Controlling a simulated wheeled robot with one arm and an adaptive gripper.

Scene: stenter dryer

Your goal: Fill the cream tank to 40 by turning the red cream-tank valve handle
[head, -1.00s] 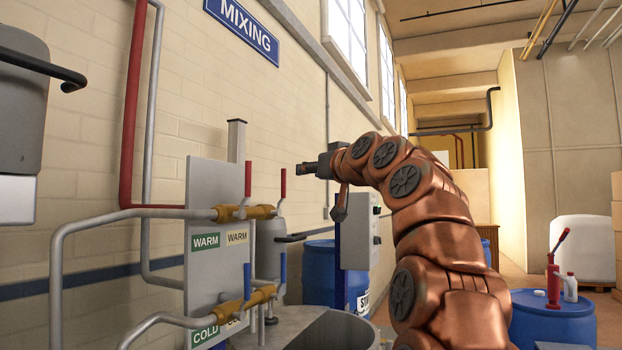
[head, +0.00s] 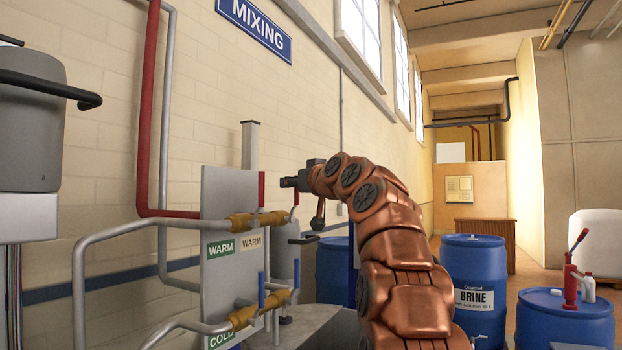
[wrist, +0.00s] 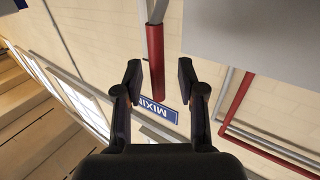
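Two upright red handles stand on the brass warm-water valves. The left red handle (head: 262,188) is at the panel's edge. The right red handle (head: 296,198), on the side of the cream WARM label (head: 251,242), is partly hidden behind my gripper (head: 286,182). In the wrist view a red handle (wrist: 155,62) on a grey stem lies between the two fingers of my gripper (wrist: 160,78). The fingers are open, with a gap visible on both sides of the handle. No level reading shows, and I cannot tell which vessel is the cream tank.
Two blue handles (head: 261,288) sit on the cold valves below. Grey pipes (head: 120,235) run left of the panel (head: 213,260), and a red pipe (head: 148,120) climbs the wall. A BRINE barrel (head: 472,270) and another blue barrel (head: 565,325) stand at right.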

